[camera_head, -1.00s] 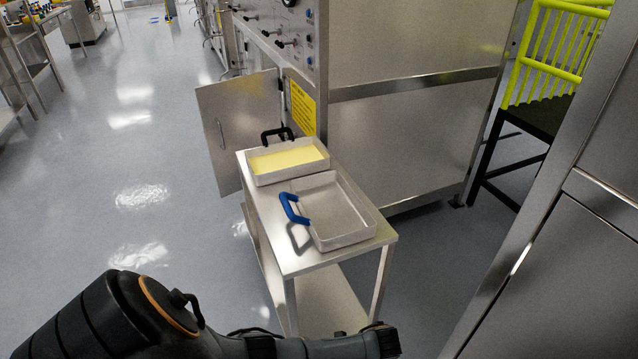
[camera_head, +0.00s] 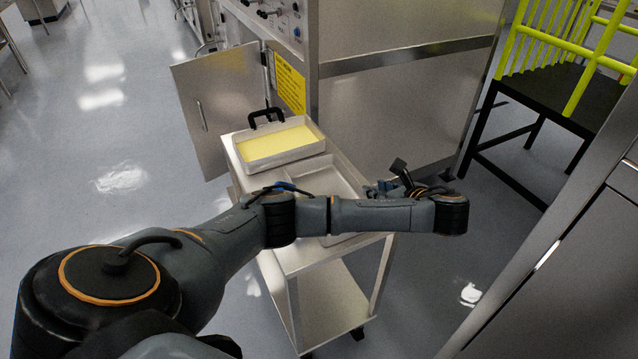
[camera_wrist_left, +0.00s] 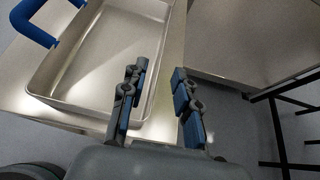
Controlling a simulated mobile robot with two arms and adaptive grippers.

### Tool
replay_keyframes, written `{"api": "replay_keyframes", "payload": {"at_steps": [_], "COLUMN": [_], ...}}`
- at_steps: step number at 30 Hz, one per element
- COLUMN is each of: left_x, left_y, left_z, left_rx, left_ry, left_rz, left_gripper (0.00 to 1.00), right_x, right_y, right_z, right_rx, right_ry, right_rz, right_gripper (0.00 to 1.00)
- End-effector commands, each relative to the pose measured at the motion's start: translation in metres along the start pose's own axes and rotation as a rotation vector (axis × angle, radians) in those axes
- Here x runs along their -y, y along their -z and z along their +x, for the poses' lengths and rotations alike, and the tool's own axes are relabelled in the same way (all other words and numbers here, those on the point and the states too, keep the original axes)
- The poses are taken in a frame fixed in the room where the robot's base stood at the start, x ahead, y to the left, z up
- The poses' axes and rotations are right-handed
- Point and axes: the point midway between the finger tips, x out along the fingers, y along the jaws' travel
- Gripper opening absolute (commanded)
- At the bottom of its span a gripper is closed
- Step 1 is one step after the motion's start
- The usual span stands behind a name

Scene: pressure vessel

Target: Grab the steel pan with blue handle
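The steel pan with the blue handle (camera_head: 334,180) sits on the steel cart, partly hidden by my left arm in the head view. In the left wrist view the empty pan (camera_wrist_left: 100,55) shows at the upper left, its blue handle (camera_wrist_left: 35,25) at the far left edge. My left gripper (camera_wrist_left: 160,75) is open and empty, its fingers apart over the pan's right edge and the cart top. In the head view the left gripper (camera_head: 400,178) is seen partly, at the pan's right side, away from the handle. My right gripper is not in view.
A second pan with yellow contents (camera_head: 278,145) and a black handle (camera_head: 266,117) stands behind on the cart (camera_head: 285,262). An open cabinet door (camera_head: 222,105) is at the left. A steel cabinet (camera_head: 400,110) stands behind. Floor at the left is clear.

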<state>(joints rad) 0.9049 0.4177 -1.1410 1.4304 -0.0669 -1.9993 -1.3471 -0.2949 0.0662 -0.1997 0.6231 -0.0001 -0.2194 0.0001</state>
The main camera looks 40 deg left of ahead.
Motion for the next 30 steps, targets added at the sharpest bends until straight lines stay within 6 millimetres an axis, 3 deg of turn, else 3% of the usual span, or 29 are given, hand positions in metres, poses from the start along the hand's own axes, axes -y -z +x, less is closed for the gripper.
{"api": "replay_keyframes", "payload": {"at_steps": [2, 4, 9, 17, 24, 30], "left_x": [0.0, -0.001, 0.0, 0.002, 0.006, 0.006], "left_y": [0.005, -0.001, 0.0, -0.001, -0.002, -0.002], "left_z": [0.013, 0.027, 0.055, 0.074, 0.109, 0.118], "left_rx": [0.002, 0.002, 0.0, 0.0, -0.001, -0.001], "left_ry": [0.001, -0.005, -0.003, -0.001, -0.003, 0.001], "left_rz": [-0.003, -0.001, -0.001, -0.002, -0.001, -0.001], "left_gripper": [0.3, 0.3, 0.3, 0.3, 0.3, 0.3], "right_x": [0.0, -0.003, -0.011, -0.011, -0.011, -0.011], "right_y": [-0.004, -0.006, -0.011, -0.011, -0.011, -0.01], "right_z": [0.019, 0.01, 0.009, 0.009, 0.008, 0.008], "right_rx": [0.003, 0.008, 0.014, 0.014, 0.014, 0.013], "right_ry": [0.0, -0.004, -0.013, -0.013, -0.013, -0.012], "right_rz": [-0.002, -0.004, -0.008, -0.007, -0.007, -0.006], "right_gripper": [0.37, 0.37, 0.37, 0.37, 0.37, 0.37]}}
